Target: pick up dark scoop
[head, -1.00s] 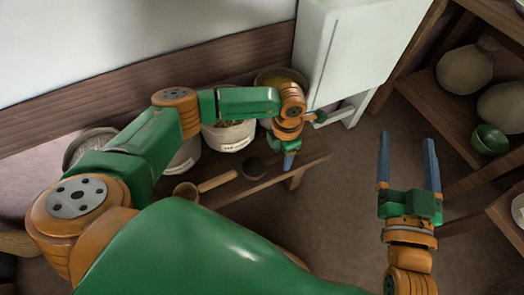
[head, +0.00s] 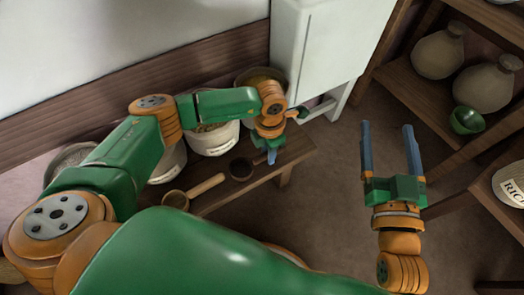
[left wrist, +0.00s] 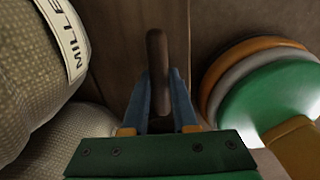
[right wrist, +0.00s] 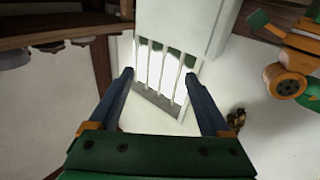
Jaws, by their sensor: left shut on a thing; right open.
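The dark scoop (head: 241,168) lies at the right part of the low wooden bench in the head view, its round bowl to the left of my left gripper. My left gripper (head: 271,157) is low over the bench and shut on the scoop's handle. In the left wrist view the dark brown handle (left wrist: 157,62) stands between the two blue fingers; the bowl does not show there. I cannot tell whether the scoop is clear of the bench. My right gripper (head: 388,130) is open and empty, out over the floor to the right.
A lighter wooden scoop (head: 207,186) lies on the bench (head: 232,194) to the left. Labelled sacks, one a pale sack (head: 215,139), stand behind. A white cabinet (head: 325,55) is at the back. Floor between is clear.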

